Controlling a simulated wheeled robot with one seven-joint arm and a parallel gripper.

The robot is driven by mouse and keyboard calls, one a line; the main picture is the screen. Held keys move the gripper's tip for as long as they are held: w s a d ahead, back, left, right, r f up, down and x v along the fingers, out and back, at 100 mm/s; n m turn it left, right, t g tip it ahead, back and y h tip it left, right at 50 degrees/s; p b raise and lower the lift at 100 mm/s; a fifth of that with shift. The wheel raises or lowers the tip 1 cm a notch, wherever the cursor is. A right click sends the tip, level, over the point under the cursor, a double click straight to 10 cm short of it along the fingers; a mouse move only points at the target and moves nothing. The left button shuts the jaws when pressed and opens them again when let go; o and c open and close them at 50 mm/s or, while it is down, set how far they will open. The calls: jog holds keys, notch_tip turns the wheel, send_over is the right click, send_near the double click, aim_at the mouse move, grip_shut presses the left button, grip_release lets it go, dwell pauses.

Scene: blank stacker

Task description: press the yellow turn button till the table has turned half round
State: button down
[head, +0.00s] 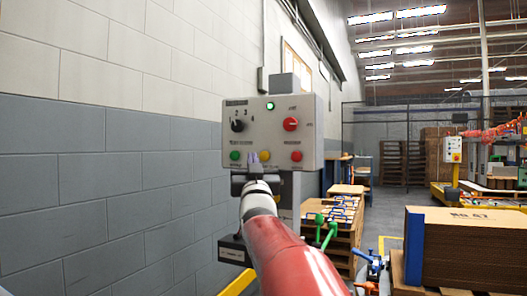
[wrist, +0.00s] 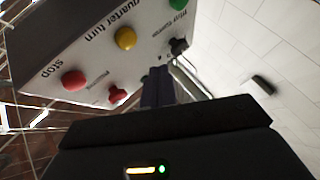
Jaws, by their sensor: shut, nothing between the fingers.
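The grey control panel (head: 270,140) is on a post by the wall in the head view. The yellow button (head: 266,155) sits in its bottom row, between a green button (head: 234,155) and a red button (head: 297,155). In the wrist view the yellow button (wrist: 125,38) is labelled "quarter turn". My gripper (head: 258,158) is shut and empty in front of the panel, close by the yellow button and partly covering it. In the wrist view the fingertips (wrist: 158,70) show below and right of the button, apart from it in the picture; contact cannot be told.
The panel also has a black knob (head: 237,125), a red knob (head: 291,123) and a lit green lamp (head: 270,105). Brown boards (head: 470,240) are stacked at right. A smaller control box (head: 453,149) stands farther back. The block wall (head: 100,180) lies close at left.

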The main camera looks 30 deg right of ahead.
aim_at(265, 156)
jog(key=shift+w+d+p, duration=0.15)
jog(key=shift+w+d, duration=0.45)
jog(key=shift+d, duration=0.2)
jog(key=shift+w+d+p, duration=0.15)
jog(key=shift+w+d, duration=0.45)
jog(key=shift+d, duration=0.15)
dwell(0.9)
jog(key=shift+w+d, duration=0.25)
jog(key=shift+d, duration=0.05)
